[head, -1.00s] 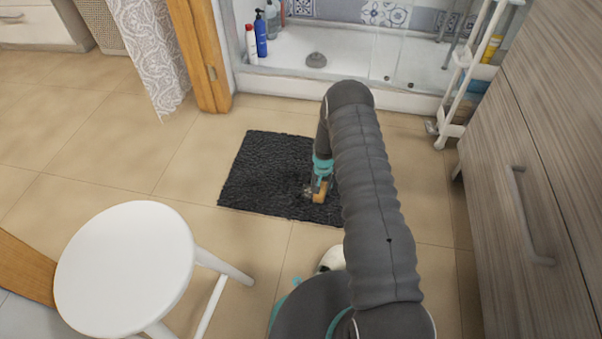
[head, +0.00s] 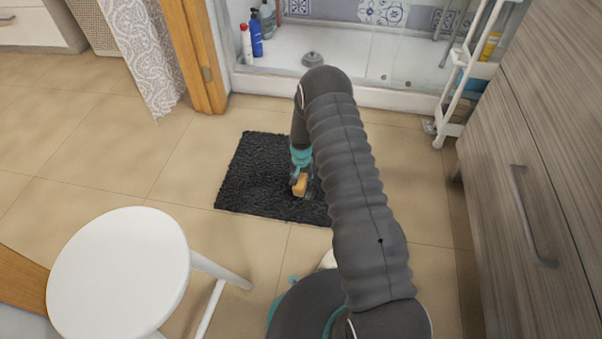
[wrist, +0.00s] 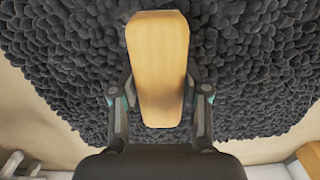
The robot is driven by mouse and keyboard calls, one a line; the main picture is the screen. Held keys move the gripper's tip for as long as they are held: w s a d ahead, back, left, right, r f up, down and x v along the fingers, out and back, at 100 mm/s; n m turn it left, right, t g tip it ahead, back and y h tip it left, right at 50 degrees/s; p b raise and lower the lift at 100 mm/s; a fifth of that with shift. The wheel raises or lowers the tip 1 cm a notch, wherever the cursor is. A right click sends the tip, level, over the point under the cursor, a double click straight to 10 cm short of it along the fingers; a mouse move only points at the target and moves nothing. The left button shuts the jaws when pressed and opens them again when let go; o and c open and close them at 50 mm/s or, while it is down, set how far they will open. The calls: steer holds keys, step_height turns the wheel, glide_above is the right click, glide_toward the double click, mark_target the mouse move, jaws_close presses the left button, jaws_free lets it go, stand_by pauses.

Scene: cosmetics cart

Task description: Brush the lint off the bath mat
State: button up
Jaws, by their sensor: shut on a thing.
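The dark grey, shaggy bath mat (head: 250,180) lies flat on the tiled floor in the middle of the head view. It also fills most of the wrist view (wrist: 60,60). My gripper (head: 301,180) is over the mat, pointing down, shut on a wooden-backed brush (head: 300,187). In the wrist view the pale wooden back of the brush (wrist: 158,65) sits between the two fingers. The brush's underside is hidden, so I cannot tell if it touches the mat. No lint is clear on the visible part of the mat. My arm hides the mat's right part.
A white round stool (head: 118,270) stands at the lower left. A wooden drawer cabinet (head: 535,150) is on the right, with a white rack (head: 462,85) behind it. The shower tray (head: 350,95) lies beyond the mat. Floor left of the mat is clear.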

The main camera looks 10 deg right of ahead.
steer(key=shift+a+r+p, duration=0.15)
steer(key=shift+r+p, duration=0.15)
steer(key=shift+r, duration=0.55)
steer(key=shift+r+p, duration=0.7)
steer(key=shift+r, duration=1.05)
steer(key=shift+f, duration=0.1)
